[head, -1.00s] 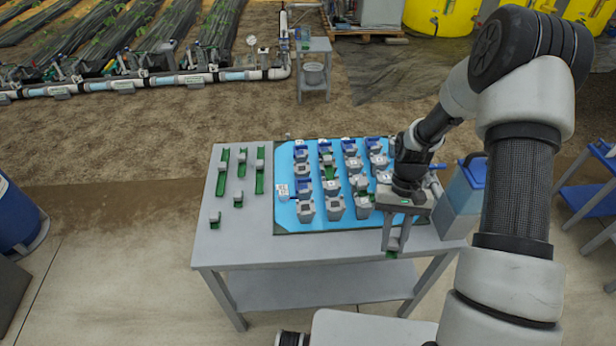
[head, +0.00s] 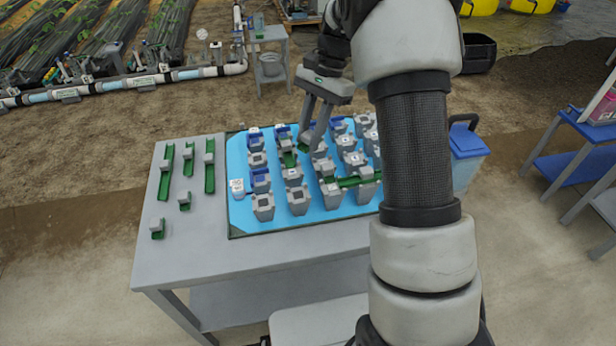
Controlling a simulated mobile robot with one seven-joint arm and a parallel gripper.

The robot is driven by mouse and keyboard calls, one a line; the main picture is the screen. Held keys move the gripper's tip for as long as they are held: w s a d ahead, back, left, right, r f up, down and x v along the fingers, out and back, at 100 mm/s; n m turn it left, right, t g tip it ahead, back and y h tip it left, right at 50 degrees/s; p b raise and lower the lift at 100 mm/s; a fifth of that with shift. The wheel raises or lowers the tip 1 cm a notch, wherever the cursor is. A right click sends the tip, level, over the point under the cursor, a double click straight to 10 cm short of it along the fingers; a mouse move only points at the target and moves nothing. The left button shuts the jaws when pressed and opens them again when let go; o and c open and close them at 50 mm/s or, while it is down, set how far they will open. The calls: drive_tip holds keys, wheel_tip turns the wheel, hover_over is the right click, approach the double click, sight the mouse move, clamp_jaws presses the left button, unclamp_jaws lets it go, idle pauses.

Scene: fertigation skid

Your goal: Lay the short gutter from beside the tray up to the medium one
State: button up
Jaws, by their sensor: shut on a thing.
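My gripper (head: 311,136) points down over the back middle of the blue tray (head: 243,212). It is shut on a short green gutter piece (head: 303,148), which is partly hidden by the fingers and is close to the tops of the grey blocks. One green gutter (head: 288,158) lies on blocks just left of the held piece, running front to back. Another green gutter (head: 352,182) lies crosswise on blocks nearer the front right. I cannot tell for sure which one is the medium gutter, or whether the held piece touches anything.
Several grey blocks, some with blue parts, stand in the tray around my gripper. Green gutters with grey clips lie on the table left of the tray, including a long one (head: 166,172) and a short one (head: 158,230). A blue-lidded container (head: 466,150) stands at right.

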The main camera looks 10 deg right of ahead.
drive_tip(key=w+f+m+t+y+b, duration=0.1)
drive_tip(key=w+f+m+t, duration=0.1)
drive_tip(key=w+f+m, duration=0.2)
wheel_tip(320, 180, down, 7)
drive_tip(key=d+m, duration=0.1)
drive_tip(key=m, duration=0.2)
drive_tip(key=shift+r+b, duration=0.2)
drive_tip(key=shift+b, duration=0.15)
drive_tip(key=shift+w, duration=0.1)
drive_tip(key=shift+f, duration=0.55)
drive_tip(key=shift+f, duration=0.1)
drive_tip(key=o, duration=1.1)
drive_tip(key=shift+c, duration=0.2)
